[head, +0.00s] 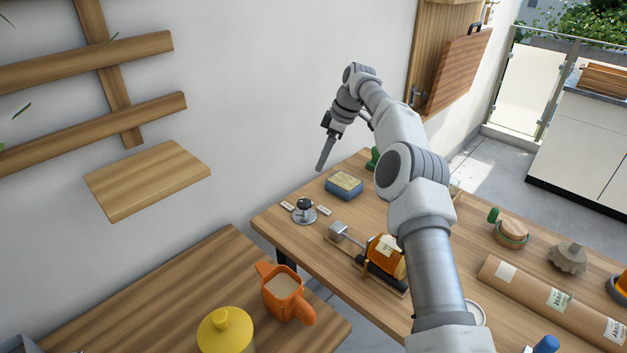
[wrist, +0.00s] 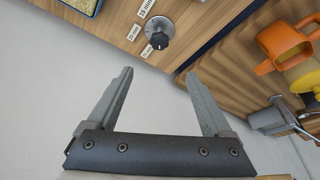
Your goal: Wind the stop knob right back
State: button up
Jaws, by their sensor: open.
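The stop knob (head: 304,205) is a small black knob on a round silver base near the left end of the wooden table. In the wrist view the knob (wrist: 160,40) sits at the top centre, with small white labels (wrist: 134,32) around its base, one reading 15 mm. My gripper (head: 325,152) is up by the wall, above and behind the table, apart from the knob. In the wrist view my gripper (wrist: 160,74) has its two fingers wide apart with nothing between them. The knob lies beyond the fingertips.
A blue tray with yellowish contents (head: 344,185) stands right of the knob. An amber device with a metal block (head: 385,257) lies in front, partly hidden by my arm. An orange jug (head: 286,293) and yellow lidded pot (head: 226,330) stand on the nearer table. A wooden shelf (head: 147,180) juts from the wall.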

aim_at(303, 202)
jog(key=s+a+m+t+h+p, duration=0.1)
jog(key=s+a+m+t+h, duration=0.3)
jog(key=m, duration=0.6)
jog(key=s+a+m+g+h+p, duration=0.15)
jog(key=a+m, duration=0.35)
jog(key=m, duration=0.5)
jog(key=shift+t+h, duration=0.25)
jog(key=shift+t, duration=0.3)
jog(key=x, duration=1.7)
jog(key=shift+s+f, duration=0.15)
jog(key=shift+s, duration=0.1)
jog(key=shift+c, duration=0.3)
grip_shut()
